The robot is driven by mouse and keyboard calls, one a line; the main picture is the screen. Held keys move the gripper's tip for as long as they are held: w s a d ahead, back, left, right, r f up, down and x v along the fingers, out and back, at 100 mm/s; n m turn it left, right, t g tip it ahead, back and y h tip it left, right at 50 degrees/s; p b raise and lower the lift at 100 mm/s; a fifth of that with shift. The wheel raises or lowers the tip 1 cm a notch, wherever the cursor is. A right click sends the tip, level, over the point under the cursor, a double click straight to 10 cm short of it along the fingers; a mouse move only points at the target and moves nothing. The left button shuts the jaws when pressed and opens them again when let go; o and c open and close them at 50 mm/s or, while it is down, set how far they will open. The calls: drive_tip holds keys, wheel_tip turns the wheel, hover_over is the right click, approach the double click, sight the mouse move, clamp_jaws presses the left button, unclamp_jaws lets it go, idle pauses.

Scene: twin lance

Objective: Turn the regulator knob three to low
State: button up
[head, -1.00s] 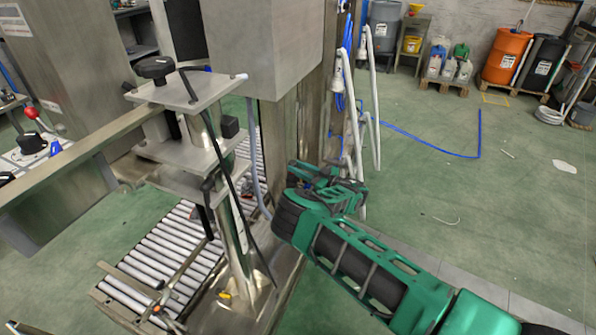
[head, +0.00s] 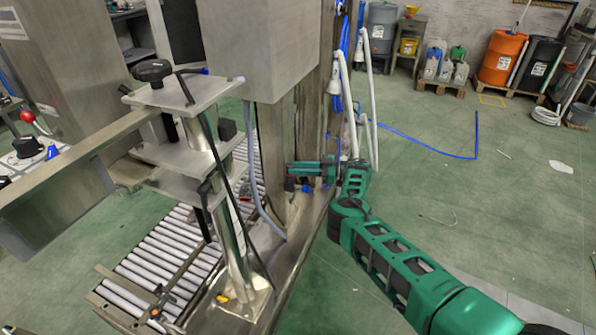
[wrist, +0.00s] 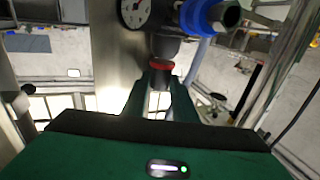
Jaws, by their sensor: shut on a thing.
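In the wrist view a dark regulator knob (wrist: 165,47) with a red ring hangs below a fitting, at the upper middle. My gripper (wrist: 161,76) has its two green fingers on either side of the knob's lower end, shut on it. A round white dial gauge (wrist: 135,11) sits just left of the knob, and a blue ring fitting (wrist: 198,17) is to its right. In the head view my gripper (head: 291,172) reaches left to the steel column. The knob is too small and covered there to make out. No number or setting mark on the knob is readable.
The steel column (head: 278,150) and a clamp stand (head: 188,95) are left of my gripper. White hoses (head: 372,100) hang close behind my arm. A roller conveyor (head: 165,265) lies at lower left.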

drive_tip(key=shift+w+n+g, duration=0.35)
drive_tip(key=shift+n+g, duration=0.15)
drive_tip(key=shift+g, duration=0.3)
drive_tip(key=o, duration=1)
drive_tip(key=shift+o, duration=0.2)
drive_tip(key=w+d, duration=0.1)
drive_tip(key=d, duration=0.9)
drive_tip(key=shift+w+d+f, duration=0.15)
drive_tip(key=shift+d, duration=0.25)
drive_tip(key=shift+o, duration=0.2)
